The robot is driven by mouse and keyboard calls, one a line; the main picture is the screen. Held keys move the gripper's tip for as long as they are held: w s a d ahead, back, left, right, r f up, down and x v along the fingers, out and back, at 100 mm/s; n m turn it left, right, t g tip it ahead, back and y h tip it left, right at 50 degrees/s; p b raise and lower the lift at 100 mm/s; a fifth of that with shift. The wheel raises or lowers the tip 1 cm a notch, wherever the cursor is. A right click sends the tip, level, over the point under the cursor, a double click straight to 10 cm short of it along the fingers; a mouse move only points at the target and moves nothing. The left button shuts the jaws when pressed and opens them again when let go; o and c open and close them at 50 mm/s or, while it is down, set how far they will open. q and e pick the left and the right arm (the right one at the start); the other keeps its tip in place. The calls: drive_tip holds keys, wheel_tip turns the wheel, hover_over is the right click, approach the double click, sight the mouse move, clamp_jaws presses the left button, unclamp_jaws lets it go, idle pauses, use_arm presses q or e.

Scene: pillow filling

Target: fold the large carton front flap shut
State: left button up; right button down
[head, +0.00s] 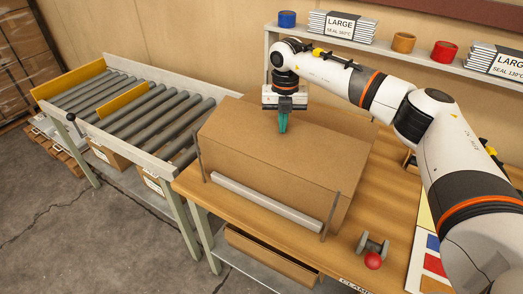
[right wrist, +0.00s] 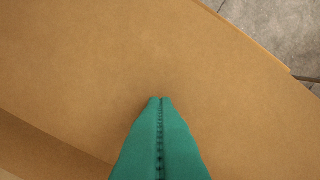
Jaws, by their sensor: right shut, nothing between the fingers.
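The large carton (head: 235,165) stands on the wooden table, with a broad flat cardboard panel (head: 245,125) across its top. I cannot tell for certain which flap this panel is. My right gripper (head: 282,130) comes down from above with its green fingertips over the middle of that panel, touching or just above it. Its fingers (right wrist: 160,99) are shut and empty in the right wrist view, with cardboard (right wrist: 150,50) filling most of the picture. The carton's far side is partly hidden by my right gripper and arm. My left gripper is not in view.
A grey bar (head: 265,203) between two thin posts runs along the carton's near side. A roller conveyor (head: 140,105) adjoins the table at left. A shelf (head: 385,57) with tape rolls and stacked bags is behind. A red-knobbed handle (head: 373,260) sits at the table's front right.

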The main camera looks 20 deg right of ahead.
idle(0.3)
drive_tip(key=shift+f+b, duration=1)
drive_tip(key=shift+f, duration=0.95)
drive_tip(key=shift+r, duration=0.1)
wheel_tip(320, 180, up, 9)
drive_tip(key=p, duration=0.6)
drive_tip(key=shift+r+p, duration=0.1)
drive_tip(key=shift+p, duration=0.25)
